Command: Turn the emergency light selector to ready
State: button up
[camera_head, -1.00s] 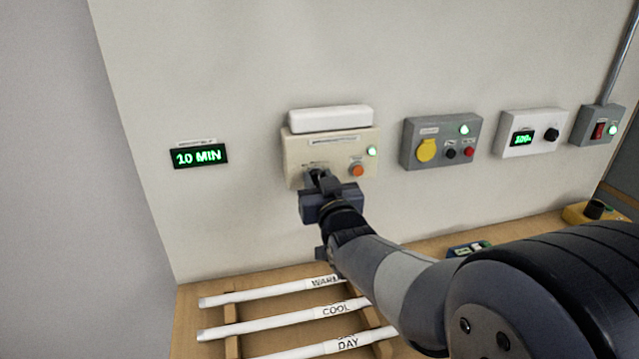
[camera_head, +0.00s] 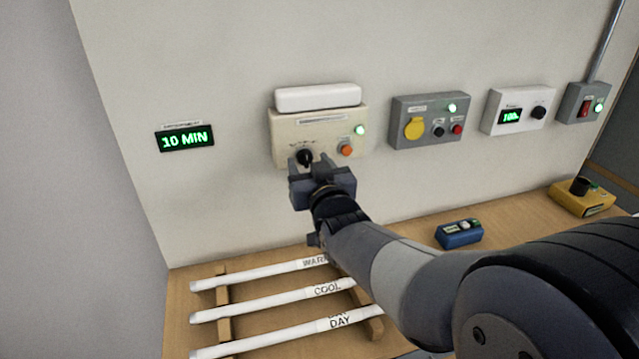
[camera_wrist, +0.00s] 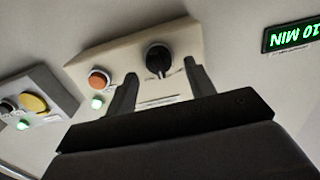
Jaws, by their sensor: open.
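The emergency light box (camera_head: 281,129) is a cream box on the wall with a white lamp bar (camera_head: 318,97) above it. Its black selector knob (camera_head: 304,157) is at the lower left of the face, with an orange button (camera_head: 346,150) and a lit green light (camera_head: 361,129) to the right. My gripper (camera_head: 311,165) is open just in front of and below the knob, apart from it. In the wrist view the knob (camera_wrist: 158,59) shows beyond and between the two fingers (camera_wrist: 158,88), with nothing held. The setting labels are too small to read.
A display (camera_head: 186,139) reading 10 MIN is on the wall to the left. A grey box (camera_head: 400,107) with a yellow cap and a dial box (camera_head: 495,122) are to the right. White tubes (camera_head: 255,306) lie on a rack below, beside a blue device (camera_head: 458,234).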

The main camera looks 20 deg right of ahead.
jog(key=s, duration=0.9)
jog(key=shift+b, duration=0.4)
jog(key=shift+w+p, duration=0.65)
jog(key=shift+w, duration=4.8)
jog(key=shift+s, duration=0.1)
jog(key=shift+w, duration=0.25)
jog(key=shift+s+r+n+p, duration=0.25)
jog(key=shift+n+p, duration=0.55)
jog(key=shift+p, duration=0.45)
jog(key=n+p, duration=0.3)
jog(key=p, duration=0.1)
jog(key=n+p, duration=0.3)
jog(key=shift+a+f+p, duration=0.1)
jog(key=shift+a+p, duration=0.1)
jog(key=shift+p, duration=0.15)
jog(key=s+b, duration=0.2)
jog(key=s, duration=0.5)
jog(key=shift+f, duration=0.2)
